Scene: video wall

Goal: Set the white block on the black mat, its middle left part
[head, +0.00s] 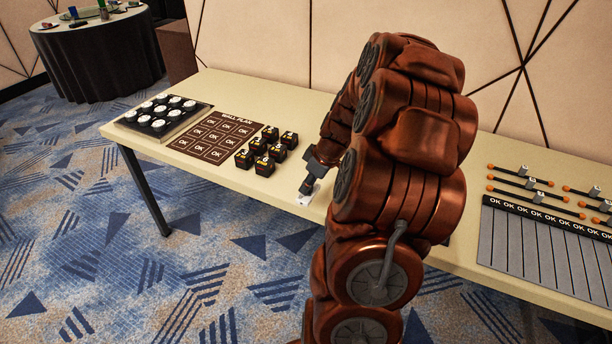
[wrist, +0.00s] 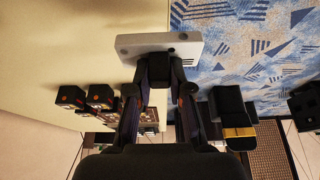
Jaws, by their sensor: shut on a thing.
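The white block (wrist: 160,47) is flat and pale with a few dark spots, and it sits between my fingertips in the wrist view. In the head view my gripper (head: 309,184) points down near the table's front edge, with the white block (head: 306,199) showing just under it. I cannot tell whether the block touches the table. The dark mat (head: 214,139), brown-black, headed WALL PLAN and with a grid of OK cells, lies to the left of my gripper. All its visible cells look bare, including the middle left one.
Several black blocks (head: 266,152) stand between the mat and my gripper. A grey slotted board (head: 545,245) and orange-ended rods (head: 530,186) lie on the right. My arm hides the table's middle.

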